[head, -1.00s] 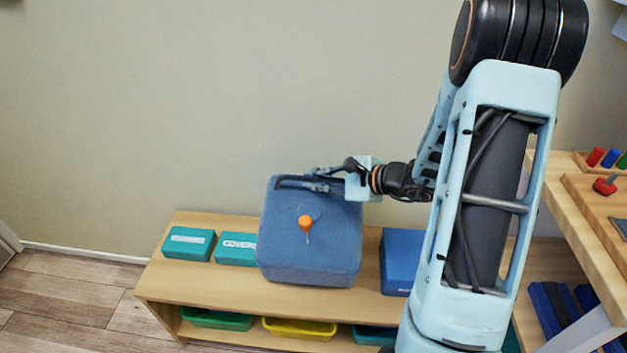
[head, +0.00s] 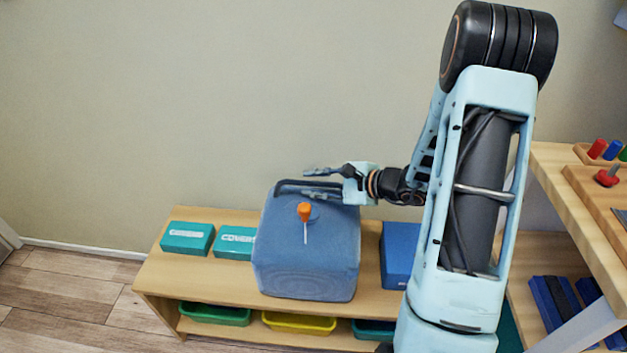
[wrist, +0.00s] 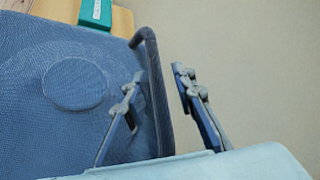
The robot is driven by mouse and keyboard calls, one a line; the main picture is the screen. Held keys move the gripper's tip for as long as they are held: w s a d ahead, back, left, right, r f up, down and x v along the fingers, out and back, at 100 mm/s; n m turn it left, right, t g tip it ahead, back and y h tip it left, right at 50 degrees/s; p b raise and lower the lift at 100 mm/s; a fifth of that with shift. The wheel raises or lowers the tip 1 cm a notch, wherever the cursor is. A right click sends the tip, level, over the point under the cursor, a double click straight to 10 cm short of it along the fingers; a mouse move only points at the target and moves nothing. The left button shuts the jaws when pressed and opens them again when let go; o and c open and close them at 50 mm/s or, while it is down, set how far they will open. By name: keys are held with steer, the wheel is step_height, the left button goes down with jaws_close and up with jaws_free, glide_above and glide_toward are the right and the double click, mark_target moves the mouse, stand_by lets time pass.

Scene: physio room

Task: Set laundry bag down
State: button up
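The blue laundry bag (head: 305,260) stands upright on top of the low wooden bench (head: 160,280), between teal boxes and a blue block. An orange toggle (head: 304,211) on a pale cord shows on it. My gripper (head: 308,183) is at the bag's top, with its fingers spread apart. In the wrist view, the bag (wrist: 40,125) fills the left side and its dark handle (wrist: 157,90) stands up between the fingers of my gripper (wrist: 157,76). A gap shows between the handle and the right finger. The bag's underside is hidden.
Two teal boxes (head: 187,238) sit left of the bag, and a blue block (head: 398,255) sits right of it. Green (head: 215,314) and yellow (head: 299,322) trays are on the lower shelf. A wooden table (head: 570,210) stands at the right. The bench's left end is clear.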

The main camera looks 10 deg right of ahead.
steer(key=shift+r, duration=0.15)
steer(key=shift+d+r, duration=0.1)
steer(key=shift+d, duration=0.05)
steer(key=p+v, duration=0.2)
steer(key=v, duration=0.9)
steer(key=shift+s+d+r, duration=0.15)
steer(key=shift+s, duration=0.1)
